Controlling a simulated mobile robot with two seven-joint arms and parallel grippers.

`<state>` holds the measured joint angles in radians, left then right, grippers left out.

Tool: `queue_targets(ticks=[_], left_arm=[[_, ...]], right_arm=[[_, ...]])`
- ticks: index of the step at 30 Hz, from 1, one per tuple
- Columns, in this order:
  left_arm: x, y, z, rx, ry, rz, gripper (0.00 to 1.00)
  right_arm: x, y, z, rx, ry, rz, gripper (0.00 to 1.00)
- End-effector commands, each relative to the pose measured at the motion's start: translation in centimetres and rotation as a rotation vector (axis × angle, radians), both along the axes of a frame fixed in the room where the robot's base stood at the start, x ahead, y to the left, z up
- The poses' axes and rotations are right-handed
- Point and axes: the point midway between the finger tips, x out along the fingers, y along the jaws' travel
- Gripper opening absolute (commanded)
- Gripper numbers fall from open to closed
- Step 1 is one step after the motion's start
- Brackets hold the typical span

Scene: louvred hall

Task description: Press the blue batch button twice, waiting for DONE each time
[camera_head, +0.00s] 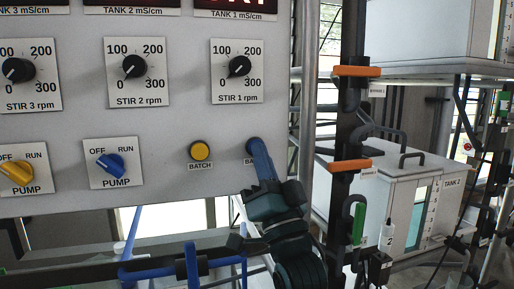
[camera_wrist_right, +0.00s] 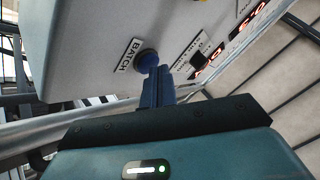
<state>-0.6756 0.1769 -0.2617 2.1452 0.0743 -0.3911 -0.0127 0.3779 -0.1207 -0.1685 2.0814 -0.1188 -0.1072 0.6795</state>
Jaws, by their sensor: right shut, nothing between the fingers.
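The blue batch button (camera_wrist_right: 147,57) is a round knob beside a BATCH label on the grey panel in the wrist view. In the head view my right gripper (camera_head: 255,145) covers it and part of its label. My right gripper's blue fingers are shut and empty, and their tips (camera_wrist_right: 154,70) are at the button's edge in the wrist view. I cannot tell whether they touch or press it. No DONE text is readable; the red display (camera_head: 236,4) above TANK 1 is cut off at the top. My left gripper cannot be made out.
A yellow batch button (camera_head: 200,151) sits left of my right gripper. The panel also has a blue pump knob (camera_head: 110,165), a yellow pump knob (camera_head: 17,171) and several black stir dials (camera_head: 239,66). A dark post with orange clamps (camera_head: 350,165) stands close to the right.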

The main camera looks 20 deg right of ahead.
Motion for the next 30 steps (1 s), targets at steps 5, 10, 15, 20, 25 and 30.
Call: queue_targets(ticks=[5,10,15,20,25,30], left_arm=[[0.0,0.0,0.1,0.0,0.0,0.0,0.74],[0.0,0.0,0.1,0.0,0.0,0.0,0.74],[0.0,0.0,0.1,0.0,0.0,0.0,0.74],[0.0,0.0,0.2,0.001,0.0,0.0,0.74],[0.0,0.0,0.4,0.001,0.0,0.0,0.74],[0.0,0.0,0.4,0.001,0.0,0.0,0.74]], right_arm=[[0.2,0.0,0.0,0.0,0.001,-0.001,0.0],[0.3,0.0,0.0,0.0,0.001,-0.001,0.0],[0.2,0.0,0.0,0.0,0.001,-0.001,0.0],[-0.3,0.0,0.0,0.001,0.001,0.001,0.0],[-1.2,0.0,0.0,0.001,0.0,0.001,0.0],[-1.4,0.0,-0.1,0.0,0.0,0.0,0.0]])
